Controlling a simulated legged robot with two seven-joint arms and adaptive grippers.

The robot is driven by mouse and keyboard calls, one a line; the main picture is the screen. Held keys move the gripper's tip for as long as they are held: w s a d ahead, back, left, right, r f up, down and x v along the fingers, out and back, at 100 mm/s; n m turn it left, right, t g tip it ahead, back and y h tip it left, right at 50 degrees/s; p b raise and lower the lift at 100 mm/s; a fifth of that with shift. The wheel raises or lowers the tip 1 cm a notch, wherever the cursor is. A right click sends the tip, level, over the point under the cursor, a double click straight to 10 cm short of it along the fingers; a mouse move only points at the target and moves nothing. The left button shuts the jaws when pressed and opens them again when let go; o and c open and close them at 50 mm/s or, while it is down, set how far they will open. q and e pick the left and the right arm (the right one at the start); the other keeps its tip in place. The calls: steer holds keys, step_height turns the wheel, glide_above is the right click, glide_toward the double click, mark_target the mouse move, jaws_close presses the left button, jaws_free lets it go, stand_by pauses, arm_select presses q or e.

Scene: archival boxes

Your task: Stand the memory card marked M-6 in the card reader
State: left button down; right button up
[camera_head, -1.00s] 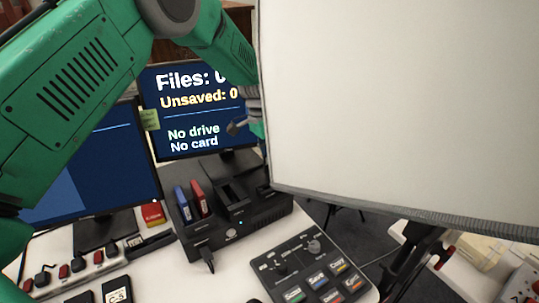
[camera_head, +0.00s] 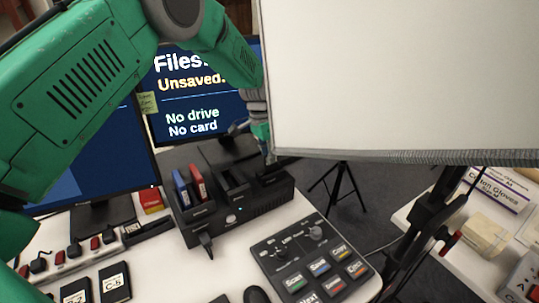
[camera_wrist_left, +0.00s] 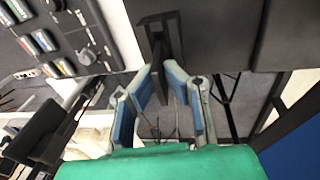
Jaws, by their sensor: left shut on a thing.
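My left gripper (camera_head: 262,130) comes down behind the white panel, over the right end of a black desktop unit (camera_head: 237,212) with upright slots. In the left wrist view its blue-padded fingers (camera_wrist_left: 162,72) are closed in around a thin dark thing (camera_wrist_left: 160,38), right at the unit's black top. I cannot read any mark on that thing, so M-6 is not legible. A blue cartridge (camera_head: 181,188) and a red cartridge (camera_head: 198,183) stand in the unit's left slots. I cannot tell which part is the card reader. My right gripper is out of view.
A large white panel (camera_head: 400,75) hides the upper right. A button console (camera_head: 312,260) stands in front of the unit. A monitor (camera_head: 190,95) reads "No drive" and "No card". Cases, one marked C-5 (camera_head: 115,282), and a power strip (camera_head: 75,258) lie at left.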

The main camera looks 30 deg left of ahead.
arm_select(q)
steer(key=shift+f+b, duration=0.45)
steer(key=shift+f, duration=0.45)
stand_by(0.3)
steer(key=c, duration=1.6)
jaws_free()
step_height(320, 180, up, 12)
steer(key=a, duration=0.2)
steer(key=shift+w+f, duration=0.15)
